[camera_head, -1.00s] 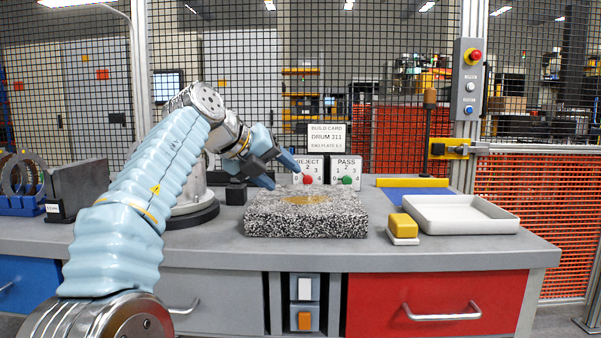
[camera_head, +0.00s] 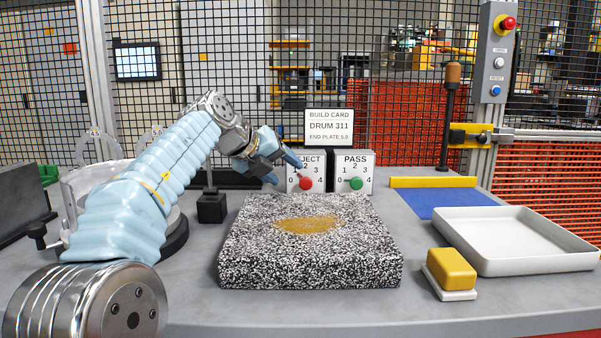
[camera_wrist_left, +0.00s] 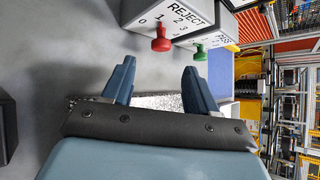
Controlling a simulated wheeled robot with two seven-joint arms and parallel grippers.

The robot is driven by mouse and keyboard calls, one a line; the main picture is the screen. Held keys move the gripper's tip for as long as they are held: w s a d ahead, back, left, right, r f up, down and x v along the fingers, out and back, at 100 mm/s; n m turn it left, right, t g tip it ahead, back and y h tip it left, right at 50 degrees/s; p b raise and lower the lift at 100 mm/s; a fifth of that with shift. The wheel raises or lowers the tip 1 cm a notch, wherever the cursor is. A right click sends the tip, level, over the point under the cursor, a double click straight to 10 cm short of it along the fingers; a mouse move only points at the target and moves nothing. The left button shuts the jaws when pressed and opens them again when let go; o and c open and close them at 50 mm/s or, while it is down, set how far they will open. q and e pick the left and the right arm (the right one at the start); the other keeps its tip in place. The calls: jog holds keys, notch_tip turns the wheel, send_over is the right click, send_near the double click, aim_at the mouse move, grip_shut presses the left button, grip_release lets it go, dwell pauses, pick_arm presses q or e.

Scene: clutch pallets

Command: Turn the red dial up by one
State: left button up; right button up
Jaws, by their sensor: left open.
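The red dial (camera_head: 306,184) is a round knob on the front of the white REJECT box (camera_head: 318,161), whose scale runs from 0 to 4. I cannot tell for sure which number it points at. In the left wrist view the red dial (camera_wrist_left: 161,40) stands out from its box, beyond the fingertips. My left gripper (camera_head: 283,170) is open and empty, just left of the red dial in the head view, with one finger covering part of the REJECT face. In its wrist view the left gripper (camera_wrist_left: 158,75) shows two blue fingers spread apart. My right gripper is not in view.
The PASS box (camera_head: 355,160) with a green dial (camera_head: 356,184) stands right beside. A speckled block (camera_head: 310,255) lies in front. A build card (camera_head: 329,126) stands behind. A yellow block (camera_head: 451,268) and a white tray (camera_head: 515,262) are at the right.

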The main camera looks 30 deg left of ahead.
aim_at(304, 182)
pick_arm(q)
jog(key=p+x, duration=0.2)
jog(key=x, duration=0.2)
jog(key=shift+w+f, duration=0.15)
jog(key=shift+w, duration=0.15)
jog(key=shift+x, duration=1.6)
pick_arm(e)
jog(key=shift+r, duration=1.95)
pick_arm(q)
jog(key=c, duration=1)
jog(key=shift+d, duration=0.1)
jog(key=shift+c, duration=0.2)
